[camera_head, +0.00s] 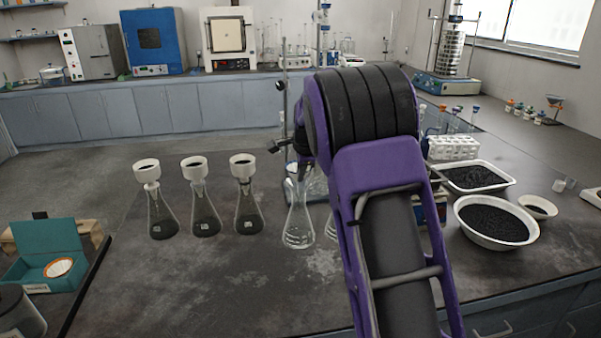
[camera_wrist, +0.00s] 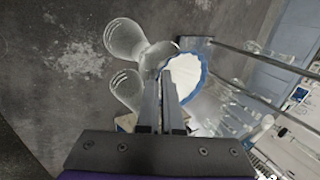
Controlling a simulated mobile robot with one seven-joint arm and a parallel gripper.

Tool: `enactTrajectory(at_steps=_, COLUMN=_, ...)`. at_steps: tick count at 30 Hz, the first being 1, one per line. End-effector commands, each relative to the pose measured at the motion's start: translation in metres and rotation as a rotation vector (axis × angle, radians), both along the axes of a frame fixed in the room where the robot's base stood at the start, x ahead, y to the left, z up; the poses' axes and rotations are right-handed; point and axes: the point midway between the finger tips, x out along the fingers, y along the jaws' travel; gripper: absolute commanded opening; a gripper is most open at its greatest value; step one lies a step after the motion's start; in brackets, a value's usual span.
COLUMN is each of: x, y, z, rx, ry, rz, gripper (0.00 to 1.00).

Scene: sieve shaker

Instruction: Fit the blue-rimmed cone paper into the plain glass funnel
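The cone paper (camera_wrist: 187,74), white and fluted with a blue rim, shows at the tips of my gripper (camera_wrist: 165,80) in the wrist view. The fingers are close together and appear shut on the edge of the paper. A clear glass shape, apparently the plain glass funnel (camera_wrist: 155,57), lies just beyond the fingertips, beside the paper and partly hidden by the fingers. I cannot tell whether paper and glass touch.
A clear flask (camera_head: 298,225) stands left of my arm, with another partly hidden beside it. Three dark-filled flasks (camera_head: 205,215) with white funnels stand further left. A teal box (camera_head: 48,255) is at far left. A bowl of black granules (camera_head: 492,222) is at right. A stand rod (camera_wrist: 240,50) runs near the paper.

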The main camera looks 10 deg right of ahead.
Motion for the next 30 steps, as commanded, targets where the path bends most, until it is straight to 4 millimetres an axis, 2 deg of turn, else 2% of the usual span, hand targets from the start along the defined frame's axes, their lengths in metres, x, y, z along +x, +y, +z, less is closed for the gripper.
enactTrajectory(at_steps=8, x=0.0, y=0.0, z=-0.001, rx=0.0, ry=-0.001, rz=0.0, gripper=0.0)
enactTrajectory(at_steps=30, x=0.0, y=0.0, z=-0.023, rx=0.0, ry=0.0, rz=0.0, gripper=0.0)
